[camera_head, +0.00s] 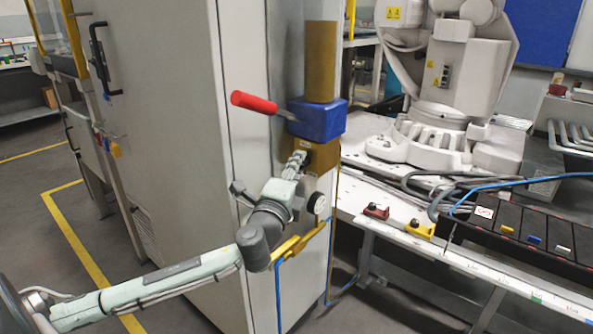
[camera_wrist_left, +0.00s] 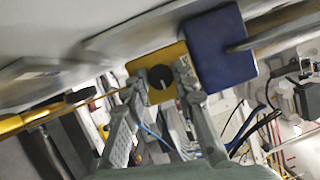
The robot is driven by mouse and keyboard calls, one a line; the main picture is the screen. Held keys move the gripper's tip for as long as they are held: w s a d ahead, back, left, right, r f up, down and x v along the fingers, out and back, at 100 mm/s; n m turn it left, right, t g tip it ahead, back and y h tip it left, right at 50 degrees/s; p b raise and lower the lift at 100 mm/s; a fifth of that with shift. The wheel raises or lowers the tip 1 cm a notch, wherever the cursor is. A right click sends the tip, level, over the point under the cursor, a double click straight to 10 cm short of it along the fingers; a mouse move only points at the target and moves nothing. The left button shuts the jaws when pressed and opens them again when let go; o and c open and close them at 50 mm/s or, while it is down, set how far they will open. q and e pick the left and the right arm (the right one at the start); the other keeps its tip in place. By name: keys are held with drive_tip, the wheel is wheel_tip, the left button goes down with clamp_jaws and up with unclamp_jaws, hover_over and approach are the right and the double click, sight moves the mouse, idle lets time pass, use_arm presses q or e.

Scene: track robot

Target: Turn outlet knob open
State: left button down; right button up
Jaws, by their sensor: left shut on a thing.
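The outlet knob (camera_wrist_left: 161,78), a small dark round knob with a light line across its face, sits on a gold block (camera_wrist_left: 143,69) below a blue block (camera_wrist_left: 220,48). My left gripper (camera_wrist_left: 162,75) has one finger on each side of the knob and is shut on it. In the head view my left gripper (camera_head: 298,160) reaches up to the front of the gold block (camera_head: 325,156), under the blue block (camera_head: 318,121). There the knob is hidden by the fingers. My right gripper is not in view.
A lever with a red handle (camera_head: 254,102) sticks out left from the blue block, above my gripper. The large grey cabinet (camera_head: 170,150) stands close on the left. A white bench (camera_head: 385,205) with cables and a white robot arm (camera_head: 455,80) are on the right.

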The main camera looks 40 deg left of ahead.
use_arm(q)
drive_tip(key=shift+r, duration=0.15)
idle(0.3)
drive_tip(key=c, duration=1.2)
unclamp_jaws()
drive_tip(key=shift+w, duration=0.1)
drive_tip(key=v, duration=1.2)
